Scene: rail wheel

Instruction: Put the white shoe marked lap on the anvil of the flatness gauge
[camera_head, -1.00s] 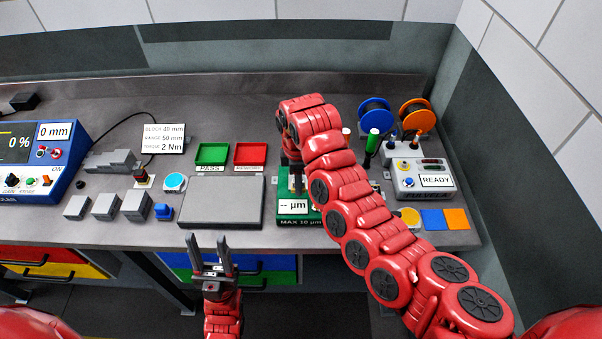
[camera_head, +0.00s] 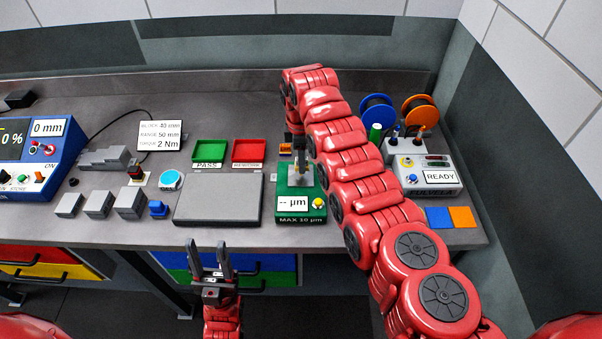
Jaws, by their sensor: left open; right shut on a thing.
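The flatness gauge (camera_head: 293,204) is a green device with a "-- µm" display and a yellow-green button. A grey part (camera_head: 300,178) stands on top of it; I cannot tell its anvil apart. My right arm reaches in from the right, past the gauge, with its wrist behind it. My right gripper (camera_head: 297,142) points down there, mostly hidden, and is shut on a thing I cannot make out. I cannot identify the white shoe marked lap in view. My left gripper (camera_head: 209,258) is open and empty in front of the bench edge.
A grey plate (camera_head: 219,199) lies left of the gauge, with a green PASS tray (camera_head: 209,151) and a red tray (camera_head: 249,151) behind it. Several grey blocks (camera_head: 98,204) stand further left. A READY box (camera_head: 425,174) and two spools (camera_head: 377,110) are right of my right arm.

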